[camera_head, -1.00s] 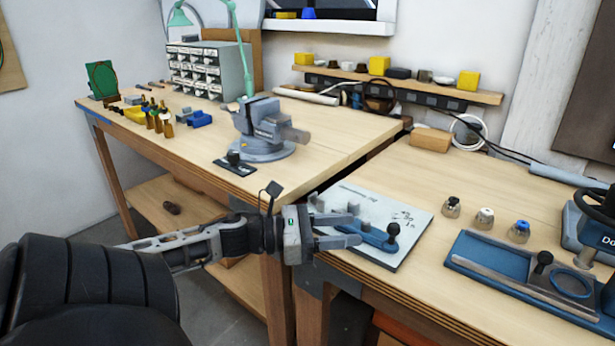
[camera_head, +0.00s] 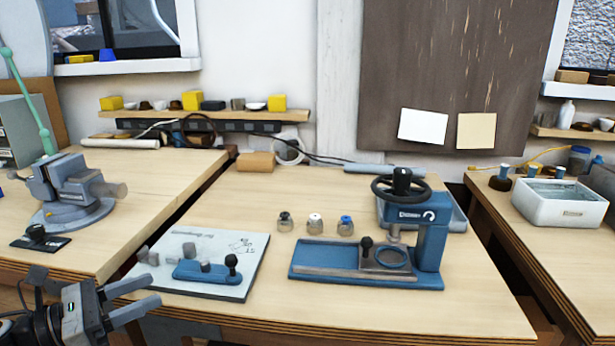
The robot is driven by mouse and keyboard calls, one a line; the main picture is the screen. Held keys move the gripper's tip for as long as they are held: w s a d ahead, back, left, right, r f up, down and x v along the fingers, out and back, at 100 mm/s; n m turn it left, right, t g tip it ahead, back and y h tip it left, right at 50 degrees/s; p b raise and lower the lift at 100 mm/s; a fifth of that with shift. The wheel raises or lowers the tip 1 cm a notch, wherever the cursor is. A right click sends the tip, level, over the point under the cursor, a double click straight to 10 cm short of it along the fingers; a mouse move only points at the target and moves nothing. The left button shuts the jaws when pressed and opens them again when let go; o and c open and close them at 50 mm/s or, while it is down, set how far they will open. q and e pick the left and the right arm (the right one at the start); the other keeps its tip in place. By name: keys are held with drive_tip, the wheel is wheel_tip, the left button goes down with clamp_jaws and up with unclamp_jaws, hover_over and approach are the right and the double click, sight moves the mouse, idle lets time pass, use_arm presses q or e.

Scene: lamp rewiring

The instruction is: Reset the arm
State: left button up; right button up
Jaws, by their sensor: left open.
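My left gripper (camera_head: 134,300) is at the lower left in the head view. Its two grey fingers are apart with nothing between them. It is in front of the bench edge, close to the near left corner of a light board (camera_head: 216,283). The board carries a blue lever fixture (camera_head: 205,272) with a black knob and some grey blocks. My left arm is mostly out of the picture. My right gripper is not in view.
A blue press (camera_head: 432,235) with a black handwheel stands on the middle bench. Its blue base (camera_head: 330,262) lies in front. Several small capped jars (camera_head: 315,223) stand behind. A grey vise (camera_head: 75,192) is on the left bench. A white tub (camera_head: 560,208) is on the right bench.

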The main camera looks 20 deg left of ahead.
use_arm(q)
drive_tip(key=d+f+n+y, duration=0.4)
drive_tip(key=f+n, duration=0.3)
drive_tip(key=n, duration=0.5)
drive_tip(key=d+f+n+y, duration=0.4)
drive_tip(key=f+n, duration=0.3)
drive_tip(key=n, duration=0.6)
drive_tip(key=s+d+f+n+g, duration=0.2)
drive_tip(key=d+f+n, duration=0.1)
drive_tip(key=d+n, duration=0.4)
drive_tip(key=s+d+f+n+g+h, duration=0.1)
drive_tip(key=d+f+n, duration=0.3)
drive_tip(key=d+n, duration=0.4)
drive_tip(key=s+d+g, duration=0.1)
drive_tip(key=d, duration=0.2)
drive_tip(key=shift+s+d+f+g+h, duration=0.15)
drive_tip(key=shift+s+f+g+h, duration=0.15)
